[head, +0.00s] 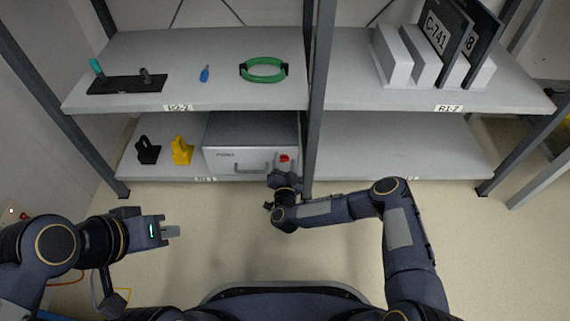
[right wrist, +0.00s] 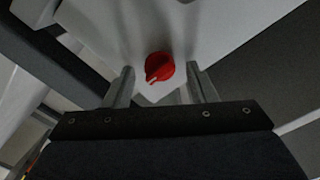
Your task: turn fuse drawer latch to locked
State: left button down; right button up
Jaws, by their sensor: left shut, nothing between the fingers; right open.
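The fuse drawer (head: 225,157) is a grey box with a handle on the lower shelf, left of the middle post. Its red latch knob (head: 284,158) is at the right of its front. In the right wrist view the red knob (right wrist: 159,66) shows a pale pointer mark toward its lower left. My right gripper (right wrist: 160,88) is open, its fingers on either side of the knob's line and short of it, with nothing held. In the head view the right gripper (head: 285,180) is just below the knob. My left gripper (head: 172,232) is shut and empty, over the floor at left.
A black holder (head: 148,151) and a yellow holder (head: 182,151) stand left of the drawer. The middle post (head: 316,110) is close to the right of my right gripper. The upper shelf (head: 210,95) overhangs the drawer. The lower right shelf (head: 400,150) is empty.

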jog(key=c, duration=1)
jog(key=shift+o, duration=0.2)
jog(key=shift+r, duration=0.1)
jog(key=n+p, duration=0.2)
jog(key=n, duration=0.1)
jog(key=shift+a+r, duration=0.15)
jog(key=shift+r, duration=0.05)
jog(key=n+p, duration=0.1)
jog(key=n, duration=0.3)
jog(key=shift+a+f+n+p, duration=0.1)
jog(key=shift+n+p, duration=0.2)
jog(key=shift+p, duration=0.1)
jog(key=n, duration=0.4)
jog(key=shift+a+f+n, duration=0.1)
jog(key=shift+n, duration=0.2)
jog(key=n, duration=0.5)
jog(key=shift+f+n+b, duration=0.15)
jog(key=shift+n+b, duration=0.2)
jog(key=shift+n, duration=0.05)
